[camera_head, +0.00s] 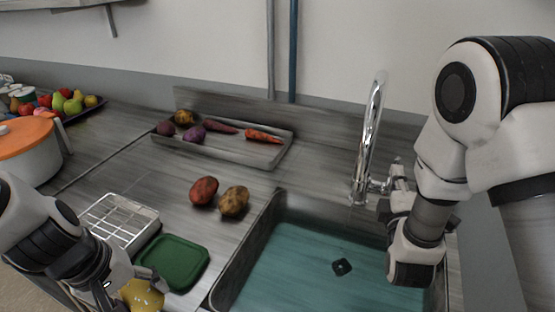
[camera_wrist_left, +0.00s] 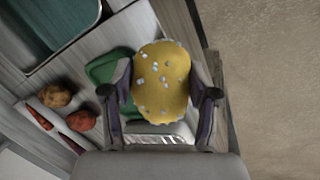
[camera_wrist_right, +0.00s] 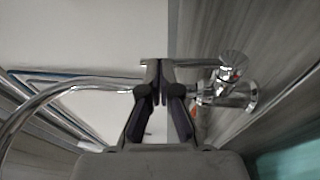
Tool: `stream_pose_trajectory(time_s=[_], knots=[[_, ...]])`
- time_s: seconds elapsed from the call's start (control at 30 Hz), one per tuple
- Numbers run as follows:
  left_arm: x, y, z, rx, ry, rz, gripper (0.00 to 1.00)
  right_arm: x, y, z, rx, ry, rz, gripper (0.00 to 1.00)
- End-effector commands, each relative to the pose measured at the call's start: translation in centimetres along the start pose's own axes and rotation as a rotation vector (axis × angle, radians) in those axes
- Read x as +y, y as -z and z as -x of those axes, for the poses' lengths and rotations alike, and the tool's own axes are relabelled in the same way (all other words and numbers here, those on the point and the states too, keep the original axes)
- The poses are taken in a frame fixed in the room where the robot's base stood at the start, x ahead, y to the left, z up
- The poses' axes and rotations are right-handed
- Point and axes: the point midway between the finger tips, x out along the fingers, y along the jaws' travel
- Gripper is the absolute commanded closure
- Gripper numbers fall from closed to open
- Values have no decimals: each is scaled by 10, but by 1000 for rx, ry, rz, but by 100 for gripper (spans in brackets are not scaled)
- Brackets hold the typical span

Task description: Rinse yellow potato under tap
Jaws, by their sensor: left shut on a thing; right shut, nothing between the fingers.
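The yellow potato (camera_wrist_left: 163,82) has pale specks and is held between the fingers of my left gripper (camera_wrist_left: 160,98). In the head view the potato (camera_head: 143,294) shows at the bottom edge, by the near side of the green tray, with my left gripper (camera_head: 125,290) on it. The chrome tap (camera_head: 372,130) stands behind the sink at the right. Its handle (camera_wrist_right: 232,68) shows in the right wrist view. My right gripper (camera_wrist_right: 160,85) is shut and empty, close to the tap's handle and body; I cannot tell whether it touches. The sink (camera_head: 300,265) holds bluish water and a dark drain.
A red potato (camera_head: 204,190) and a brown potato (camera_head: 234,201) lie left of the sink. A green tray (camera_head: 172,262) and a white wire rack (camera_head: 118,222) sit nearer. A metal tray (camera_head: 225,150) with vegetables is at the back. An orange-lidded pot (camera_head: 28,150) stands far left.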

Motion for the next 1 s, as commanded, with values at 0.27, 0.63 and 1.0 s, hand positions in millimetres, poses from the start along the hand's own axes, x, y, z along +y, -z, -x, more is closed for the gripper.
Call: stream_pose_trajectory(time_s=[0.27,0.63,1.0], knots=[[0,0,0,0,0,0,80,1,-2,1,-2,0,0,100],[6,0,19,0,0,0,80,4,-5,-20,-4,78,-19,100],[6,0,19,0,0,0,80,6,-4,-23,-3,72,-18,100]])
